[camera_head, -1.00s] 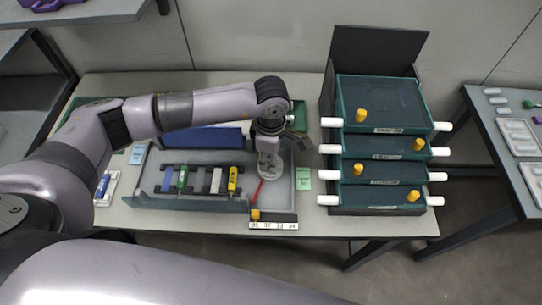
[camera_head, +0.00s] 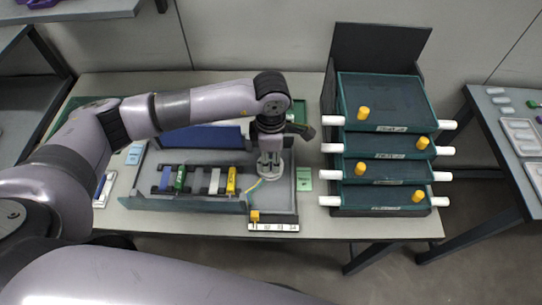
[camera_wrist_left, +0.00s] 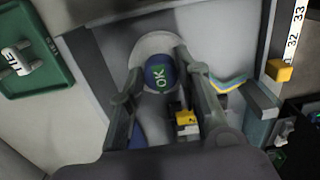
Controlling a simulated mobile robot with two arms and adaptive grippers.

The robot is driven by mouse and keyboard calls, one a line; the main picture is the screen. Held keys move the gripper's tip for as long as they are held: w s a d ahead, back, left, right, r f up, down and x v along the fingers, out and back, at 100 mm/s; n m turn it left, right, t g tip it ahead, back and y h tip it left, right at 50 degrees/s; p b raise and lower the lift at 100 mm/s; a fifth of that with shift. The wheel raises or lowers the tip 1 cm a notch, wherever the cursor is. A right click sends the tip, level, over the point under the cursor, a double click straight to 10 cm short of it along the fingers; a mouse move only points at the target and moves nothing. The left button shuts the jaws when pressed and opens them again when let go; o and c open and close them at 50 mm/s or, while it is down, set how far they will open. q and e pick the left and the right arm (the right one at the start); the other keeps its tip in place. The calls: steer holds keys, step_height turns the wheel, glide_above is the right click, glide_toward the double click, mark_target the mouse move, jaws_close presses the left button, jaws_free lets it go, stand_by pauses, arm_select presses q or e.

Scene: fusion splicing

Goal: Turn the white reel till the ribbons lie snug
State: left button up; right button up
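The white reel (camera_head: 272,172) sits at the right end of the grey tray. In the wrist view it shows as a pale disc (camera_wrist_left: 150,42) with a dark blue hub marked with a green "OK" (camera_wrist_left: 158,73). My left gripper (camera_head: 268,158) points down over the reel. In the wrist view its two fingers (camera_wrist_left: 159,66) stand apart on either side of the hub; whether they press on it is unclear. The ribbons (camera_head: 254,185) show as thin blue, yellow and green strands reaching the reel's left side; they also show curved in the wrist view (camera_wrist_left: 230,83). My right gripper is not in view.
The tray (camera_head: 185,204) holds several coloured blocks, including a yellow one (camera_head: 232,180). A numbered scale (camera_head: 273,227) with a yellow marker (camera_head: 254,216) lies at its front right. Stacked green drawers (camera_head: 385,100) with white handles stand close on the right.

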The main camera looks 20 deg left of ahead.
mark_target(271, 160)
arm_select(q)
steer(key=o, duration=0.4)
step_height(271, 160, up, 12)
stand_by(0.6)
stand_by(0.4)
